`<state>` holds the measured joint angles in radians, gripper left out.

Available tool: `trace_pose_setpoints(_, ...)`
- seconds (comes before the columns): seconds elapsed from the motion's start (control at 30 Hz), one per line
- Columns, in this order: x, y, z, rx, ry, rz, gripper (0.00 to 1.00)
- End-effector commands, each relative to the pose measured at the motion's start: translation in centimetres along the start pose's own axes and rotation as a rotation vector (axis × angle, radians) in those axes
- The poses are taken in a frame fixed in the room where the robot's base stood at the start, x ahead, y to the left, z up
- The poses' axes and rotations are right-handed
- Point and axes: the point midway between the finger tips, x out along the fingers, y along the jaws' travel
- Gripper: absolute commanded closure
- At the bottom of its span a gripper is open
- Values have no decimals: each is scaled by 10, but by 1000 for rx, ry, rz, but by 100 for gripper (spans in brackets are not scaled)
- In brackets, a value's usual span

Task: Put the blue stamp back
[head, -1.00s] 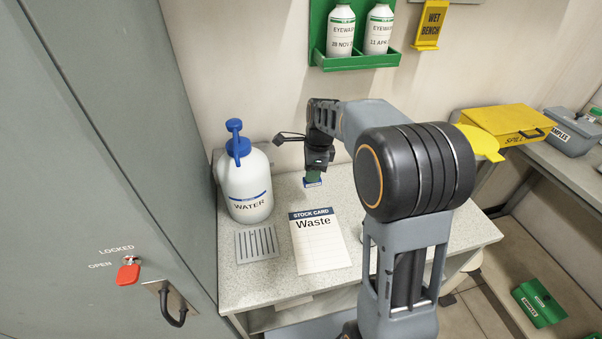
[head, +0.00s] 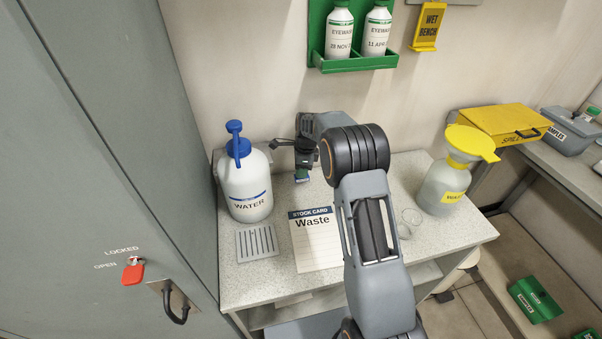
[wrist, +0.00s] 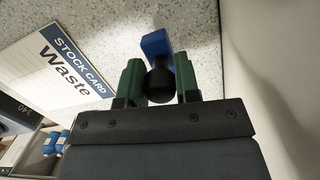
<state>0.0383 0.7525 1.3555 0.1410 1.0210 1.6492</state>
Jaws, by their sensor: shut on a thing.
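The blue stamp (wrist: 157,46) has a blue block and a black rounded handle. My gripper (wrist: 159,80) has green fingers on either side of the handle and is shut on it. In the head view my gripper (head: 303,173) is over the back of the bench, behind the stock card, with the stamp (head: 302,180) showing small at its tip. I cannot tell whether the stamp touches the bench. The stock card (head: 312,250), headed "Waste", lies flat on the bench and is partly hidden by my arm; it also shows in the wrist view (wrist: 55,72).
A white water bottle (head: 246,187) with a blue pump stands left on the bench (head: 283,200), behind a grey slotted plate (head: 256,243). A waste bottle with a yellow funnel (head: 443,186) stands at the right. The wall is close behind my gripper. A grey cabinet (head: 100,150) fills the left.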

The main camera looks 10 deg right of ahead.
Motion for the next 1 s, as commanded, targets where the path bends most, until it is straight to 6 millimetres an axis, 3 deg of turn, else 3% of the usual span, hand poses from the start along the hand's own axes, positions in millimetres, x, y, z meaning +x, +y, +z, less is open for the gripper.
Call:
trace_pose_setpoints(0.17,20,1,-2,1,0,2,85)
trace_pose_setpoints(0.53,24,1,-3,0,0,1,85)
trace_pose_setpoints(0.57,24,1,-3,0,0,1,69)
trace_pose_setpoints(0.8,23,1,-3,0,0,1,46)
trace_pose_setpoints(1.0,23,1,-3,0,0,1,44)
